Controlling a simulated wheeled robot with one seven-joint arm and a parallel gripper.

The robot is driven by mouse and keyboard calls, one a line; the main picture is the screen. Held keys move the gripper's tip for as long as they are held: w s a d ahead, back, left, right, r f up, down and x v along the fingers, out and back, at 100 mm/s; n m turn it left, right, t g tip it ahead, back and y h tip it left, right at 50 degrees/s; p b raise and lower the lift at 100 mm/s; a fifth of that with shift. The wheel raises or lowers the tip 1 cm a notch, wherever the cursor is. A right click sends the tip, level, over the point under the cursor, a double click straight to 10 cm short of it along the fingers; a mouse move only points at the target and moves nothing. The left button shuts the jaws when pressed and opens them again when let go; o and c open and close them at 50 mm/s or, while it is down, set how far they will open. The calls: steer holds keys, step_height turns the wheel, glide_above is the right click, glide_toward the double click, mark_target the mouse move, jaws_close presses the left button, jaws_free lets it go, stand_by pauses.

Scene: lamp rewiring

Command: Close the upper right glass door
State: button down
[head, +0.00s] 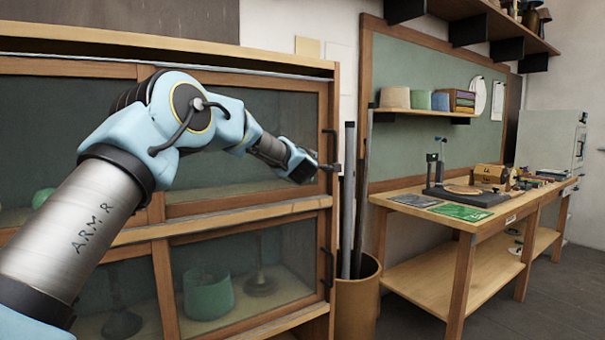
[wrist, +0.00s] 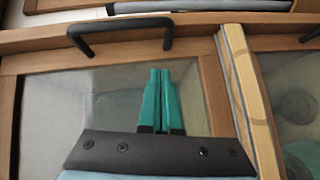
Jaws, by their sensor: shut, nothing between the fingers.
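The upper right glass door (head: 240,108) has a wooden frame and a black bar handle (head: 334,143) at its right edge. Its frame looks about flush with the cabinet, and I see no clear gap. In the wrist view, the door's glass (wrist: 60,120) fills the left and middle, with the handle (wrist: 120,24) near the top. My gripper (head: 334,168) is in front of the door's right edge, by the handle's lower end. In the wrist view its teal fingers (wrist: 161,72) are together and empty, pointing toward the handle but apart from it. My arm hides part of the door.
The cabinet's lower right door (head: 240,280) has a green pot (head: 208,295) behind its glass. Right of the cabinet, a bin (head: 357,300) holds upright poles (head: 348,200). A wooden workbench (head: 460,222) with tools stands further right, with bare floor (head: 560,285) before it.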

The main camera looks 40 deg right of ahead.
steer(key=f+b+v, duration=0.1)
steer(key=b+v, duration=0.2)
steer(key=v, duration=0.5)
steer(key=shift+a+r, duration=0.2)
steer(key=shift+r, duration=0.15)
